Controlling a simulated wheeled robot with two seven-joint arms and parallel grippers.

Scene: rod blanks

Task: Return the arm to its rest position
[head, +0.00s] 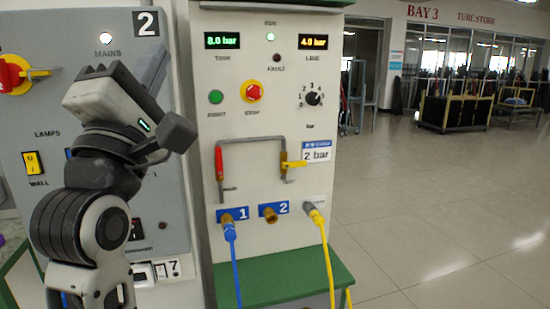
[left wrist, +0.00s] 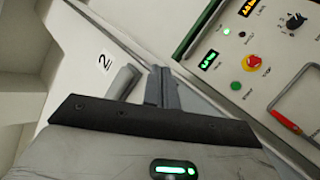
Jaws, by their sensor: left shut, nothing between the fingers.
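My left arm rises from the lower left in the head view. Its gripper (head: 148,70) is raised in front of the grey lamp panel (head: 60,110) and stands apart from the white pressure panel to its right. In the left wrist view the two grey fingers of the left gripper (left wrist: 162,84) lie together, shut and empty. My right gripper is not in view.
The white pressure panel (head: 270,130) carries displays, a red stop button (head: 253,92), a dial and a red-handled pipe. A blue hose (head: 232,265) and a yellow hose (head: 327,260) hang from it. A green ledge (head: 300,275) juts out below. Open floor lies right.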

